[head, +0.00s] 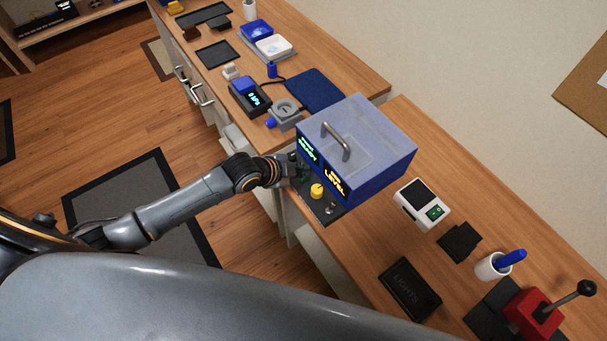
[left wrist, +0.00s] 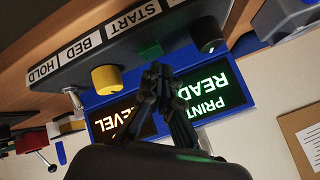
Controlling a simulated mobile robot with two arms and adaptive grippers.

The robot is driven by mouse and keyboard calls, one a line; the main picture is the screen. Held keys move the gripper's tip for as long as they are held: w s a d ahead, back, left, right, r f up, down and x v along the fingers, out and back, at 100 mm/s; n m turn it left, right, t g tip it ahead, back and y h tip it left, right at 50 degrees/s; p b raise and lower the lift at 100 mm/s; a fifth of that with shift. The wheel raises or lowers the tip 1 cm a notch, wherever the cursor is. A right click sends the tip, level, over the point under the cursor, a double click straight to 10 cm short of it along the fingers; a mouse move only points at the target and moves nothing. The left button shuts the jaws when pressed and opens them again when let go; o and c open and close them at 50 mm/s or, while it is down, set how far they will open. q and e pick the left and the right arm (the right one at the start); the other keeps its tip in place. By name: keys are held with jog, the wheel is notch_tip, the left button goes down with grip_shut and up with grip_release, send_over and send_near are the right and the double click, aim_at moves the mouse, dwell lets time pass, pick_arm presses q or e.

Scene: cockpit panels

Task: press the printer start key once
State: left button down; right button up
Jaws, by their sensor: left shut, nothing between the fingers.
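The printer (head: 375,150) is a blue box with a grey lid and handle on the bench. Its green screen (left wrist: 208,95) reads PRINT READY; the orange one (left wrist: 122,118) reads LEVEL. The dark control strip (head: 325,208) below carries a yellow knob (head: 317,190). My right gripper is not in view.
A small metal toggle (left wrist: 73,97) lines up with the HOLD label. On the bench right of the printer are a white device (head: 422,203), a black LIGHTS box (head: 409,287) and a red lever unit (head: 535,312). A blue-topped device (head: 250,97) stands on the other side.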

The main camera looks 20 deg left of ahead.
pick_arm(q)
jog(key=shift+f, duration=0.7)
dwell(0.6)
jog(key=shift+r, duration=0.1)
jog(key=shift+r+p, duration=0.7)
jog(key=shift+r, duration=0.1)
notch_tip(320, 180, up, 5)
jog(key=p, duration=0.5)
dwell(0.3)
dwell(0.4)
